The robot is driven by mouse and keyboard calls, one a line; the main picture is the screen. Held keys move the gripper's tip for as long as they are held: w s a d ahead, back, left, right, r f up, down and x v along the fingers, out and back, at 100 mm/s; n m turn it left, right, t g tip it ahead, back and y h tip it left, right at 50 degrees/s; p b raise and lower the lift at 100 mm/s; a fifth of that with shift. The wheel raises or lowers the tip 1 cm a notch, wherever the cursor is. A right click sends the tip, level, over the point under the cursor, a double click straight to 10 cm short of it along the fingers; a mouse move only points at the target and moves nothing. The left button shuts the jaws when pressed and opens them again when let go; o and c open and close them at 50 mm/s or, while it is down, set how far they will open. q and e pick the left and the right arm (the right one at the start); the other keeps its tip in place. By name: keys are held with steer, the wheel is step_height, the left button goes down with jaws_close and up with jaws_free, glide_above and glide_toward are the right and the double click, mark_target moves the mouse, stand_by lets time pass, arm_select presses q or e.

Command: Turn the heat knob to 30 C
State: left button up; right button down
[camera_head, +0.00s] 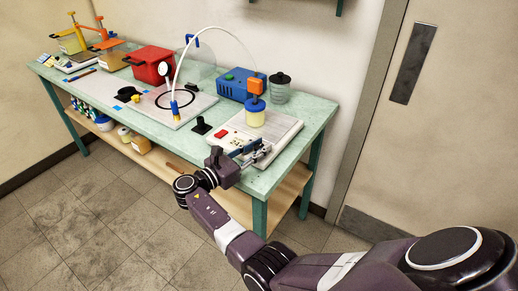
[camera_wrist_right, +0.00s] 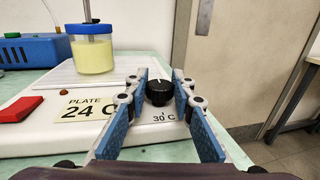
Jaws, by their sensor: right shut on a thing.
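The black heat knob (camera_wrist_right: 159,93) stands on the front right of the white hot plate (camera_head: 284,125). A pale pointer mark shows on the knob's far top edge. A "30 C" label (camera_wrist_right: 165,119) is printed on the near side of the knob, with a small tick. A sign (camera_wrist_right: 88,107) reads "PLATE 24 C". My right gripper (camera_wrist_right: 159,86) is shut on the knob, with one blue-padded finger at each side. In the head view this gripper (camera_head: 257,150) reaches the plate's front right corner and hides the knob. My left gripper is not in view.
A jar of yellowish liquid (camera_wrist_right: 92,50) with a stirrer stands on the plate. A red switch (camera_wrist_right: 30,107) is left of the sign.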

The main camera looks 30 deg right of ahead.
mark_target(259, 146)
steer(key=shift+r, duration=0.1)
steer(key=c, duration=1.6)
jaws_free()
step_height(259, 146, up, 10)
steer(key=shift+f, duration=0.1)
